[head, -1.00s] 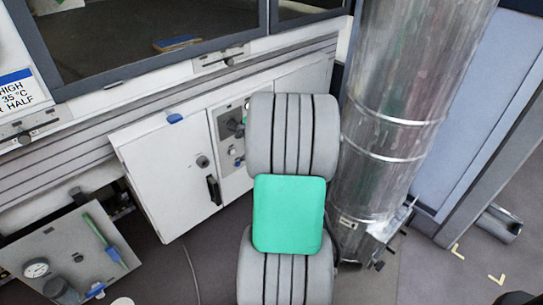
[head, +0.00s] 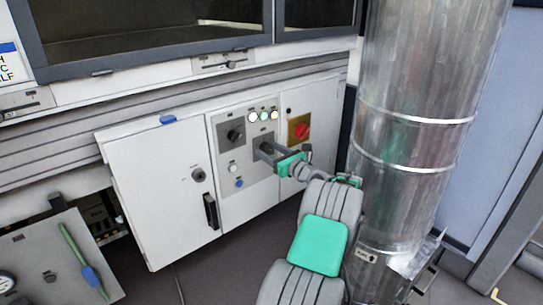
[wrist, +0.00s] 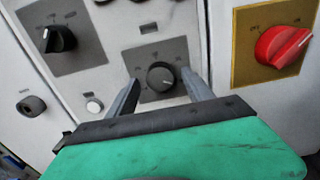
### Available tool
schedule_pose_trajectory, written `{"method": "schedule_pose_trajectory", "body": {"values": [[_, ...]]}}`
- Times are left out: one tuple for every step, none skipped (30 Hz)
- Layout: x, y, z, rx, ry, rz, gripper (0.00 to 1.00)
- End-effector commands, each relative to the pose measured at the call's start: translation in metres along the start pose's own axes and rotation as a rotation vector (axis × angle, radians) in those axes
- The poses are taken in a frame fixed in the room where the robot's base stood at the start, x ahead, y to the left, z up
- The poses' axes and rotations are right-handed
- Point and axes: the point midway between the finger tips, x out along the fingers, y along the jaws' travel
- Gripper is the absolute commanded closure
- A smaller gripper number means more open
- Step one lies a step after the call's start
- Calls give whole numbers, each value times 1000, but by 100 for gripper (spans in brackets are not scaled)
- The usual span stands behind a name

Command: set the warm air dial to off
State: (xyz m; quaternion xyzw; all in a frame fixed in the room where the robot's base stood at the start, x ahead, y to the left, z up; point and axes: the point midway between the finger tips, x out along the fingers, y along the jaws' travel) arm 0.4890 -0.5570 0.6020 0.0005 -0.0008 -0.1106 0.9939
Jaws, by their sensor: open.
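A round black dial (wrist: 160,76) sits on a grey plate in the middle of the wrist view. The marks around it are too small to read, so I cannot confirm it is the warm air dial. A second black dial (wrist: 60,39) is on a larger grey plate at upper left; it also shows in the head view (head: 235,134). My gripper (wrist: 160,79) is open, its two fingers on either side of the middle dial. In the head view my gripper (head: 264,148) reaches the panel and hides most of that dial. I cannot tell whether the fingers touch it.
A red rotary switch (head: 300,130) on a yellow plate is close on the right. Small lamps (head: 263,116) sit above the dial, and a pale button (wrist: 94,106) is below left. A black door handle (head: 211,211) is to the left. A large metal duct (head: 412,150) stands right of my arm.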

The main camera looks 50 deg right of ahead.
Motion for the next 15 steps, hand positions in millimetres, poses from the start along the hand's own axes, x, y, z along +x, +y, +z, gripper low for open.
{"method": "schedule_pose_trajectory", "body": {"values": [[2,0,0,-2,-1,0,40],[2,0,1,-2,-1,-1,40],[2,0,1,-2,0,-1,40],[2,0,1,-2,0,-1,40],[2,0,1,-1,0,-1,40],[2,0,1,-1,0,-1,40],[2,0,1,-1,0,-1,40],[2,0,1,-1,0,-1,42],[2,0,1,-1,0,0,46],[2,0,1,-1,1,0,48],[2,0,1,-1,1,0,51],[2,0,1,-1,1,0,54],[2,0,1,-1,1,0,56],[2,0,1,-1,1,0,59],[2,0,1,-1,1,0,62]]}}
